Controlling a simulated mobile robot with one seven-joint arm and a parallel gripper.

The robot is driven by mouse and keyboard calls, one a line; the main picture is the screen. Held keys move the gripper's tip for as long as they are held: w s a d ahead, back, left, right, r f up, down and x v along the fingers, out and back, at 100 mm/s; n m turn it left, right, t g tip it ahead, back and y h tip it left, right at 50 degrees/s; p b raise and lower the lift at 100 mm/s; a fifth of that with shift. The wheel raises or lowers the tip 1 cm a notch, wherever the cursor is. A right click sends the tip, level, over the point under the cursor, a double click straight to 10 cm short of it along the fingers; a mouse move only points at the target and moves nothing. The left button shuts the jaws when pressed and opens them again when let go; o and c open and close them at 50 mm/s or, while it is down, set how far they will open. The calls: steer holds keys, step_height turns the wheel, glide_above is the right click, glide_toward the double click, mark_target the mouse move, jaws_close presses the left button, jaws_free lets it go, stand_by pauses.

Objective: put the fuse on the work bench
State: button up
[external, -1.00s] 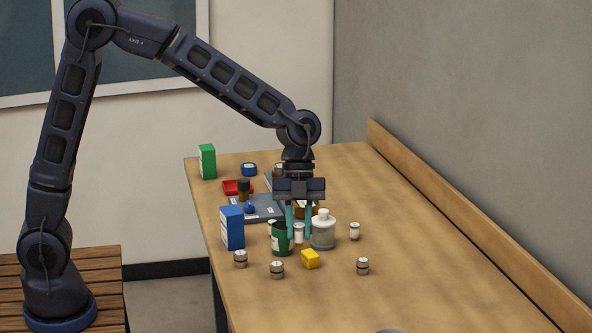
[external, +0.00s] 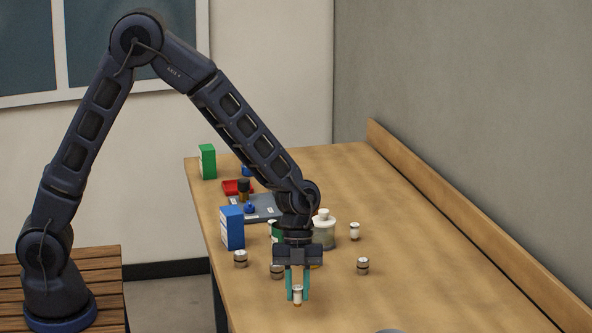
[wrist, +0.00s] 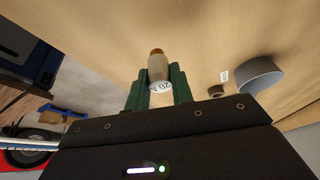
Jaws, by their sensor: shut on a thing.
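The fuse (external: 297,294) is a small pale cylinder with an orange-brown end. My gripper (external: 298,291) is shut on it, with a teal finger on each side, over the front part of the wooden work bench (external: 420,270). In the wrist view the fuse (wrist: 158,68) sits between the green fingers of my gripper (wrist: 157,82), and its white near end shows a printed "20 A" label. The fuse looks upright. I cannot tell whether its lower end touches the bench.
Small banded cylinders (external: 362,266) (external: 240,259) stand around my gripper. A white-capped jar (external: 323,232), a blue box (external: 232,228), a red tray (external: 236,187) and a green box (external: 208,161) stand behind. A grey round object (wrist: 258,74) lies nearby. Bench to the right is clear.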

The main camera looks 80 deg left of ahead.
mark_target(298, 303)
steer(key=shift+f, duration=2.1)
steer(key=shift+f, duration=0.15)
steer(key=o, duration=1)
